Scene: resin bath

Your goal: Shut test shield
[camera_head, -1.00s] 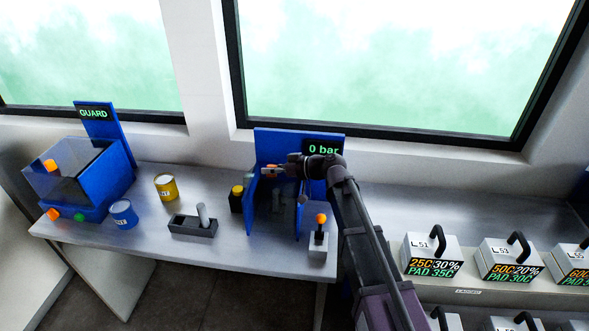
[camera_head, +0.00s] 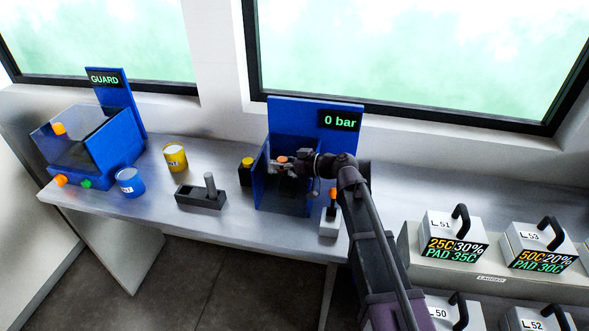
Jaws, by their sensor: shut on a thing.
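The test station is a blue stand (camera_head: 290,112) with a "0 bar" display (camera_head: 341,121) and a blue side wall (camera_head: 259,183). A dark, see-through front, seemingly the test shield (camera_head: 285,200), shows between the side walls. Its exact position is hard to tell. My gripper (camera_head: 284,166) reaches in from the right and is shut on an orange knob (camera_head: 282,159) at the front of the station. The fingertips are small and dark, and my arm hides part of the station's right side.
A lever box with an orange-topped stick (camera_head: 329,224) stands just right of the station. A yellow-topped button box (camera_head: 246,170), a grey holder (camera_head: 203,199), two cans (camera_head: 175,157) and the blue GUARD box (camera_head: 118,143) stand left. Labelled blocks (camera_head: 452,235) sit right.

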